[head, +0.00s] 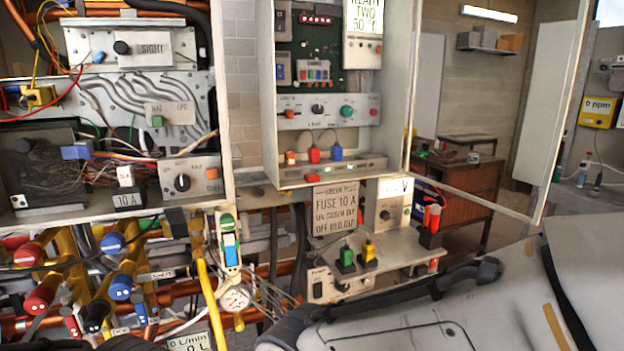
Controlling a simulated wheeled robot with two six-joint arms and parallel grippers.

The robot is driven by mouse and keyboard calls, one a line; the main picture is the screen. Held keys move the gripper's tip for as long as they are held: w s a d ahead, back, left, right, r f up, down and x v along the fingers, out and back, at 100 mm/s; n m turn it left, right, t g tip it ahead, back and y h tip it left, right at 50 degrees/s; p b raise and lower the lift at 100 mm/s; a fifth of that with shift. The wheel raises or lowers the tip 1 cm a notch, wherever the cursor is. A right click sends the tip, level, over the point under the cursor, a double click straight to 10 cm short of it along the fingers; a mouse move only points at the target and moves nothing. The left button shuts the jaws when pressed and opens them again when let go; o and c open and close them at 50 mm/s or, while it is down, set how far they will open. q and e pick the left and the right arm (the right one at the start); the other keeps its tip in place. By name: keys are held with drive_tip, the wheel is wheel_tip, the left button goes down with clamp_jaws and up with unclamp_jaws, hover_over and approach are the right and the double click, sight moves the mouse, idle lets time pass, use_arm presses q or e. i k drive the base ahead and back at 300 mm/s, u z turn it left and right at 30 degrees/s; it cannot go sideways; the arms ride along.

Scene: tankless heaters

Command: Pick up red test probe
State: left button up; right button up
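Several small red items are in the head view, and I cannot tell for certain which is the red test probe. A red and orange upright piece (432,217) stands in a dark holder at the right side of the small meter panel (391,204). A red plug-like piece (314,155) with a thin dark lead sits on the lower ledge of the central open cabinet, beside a blue one (336,153). Neither of my grippers shows clearly in this view, and nothing is seen held.
A large grey body with a black handle (430,290) fills the lower right. Red and blue-handled valves (42,297) and copper pipes crowd the lower left. A lower shelf box bears green (345,260) and yellow (368,252) plugs. An open cabinet door (490,110) stands right of centre.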

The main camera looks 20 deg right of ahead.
sight(435, 209)
drive_tip(key=u, duration=3.1)
drive_tip(key=k, duration=2.25)
drive_tip(key=z, duration=0.95)
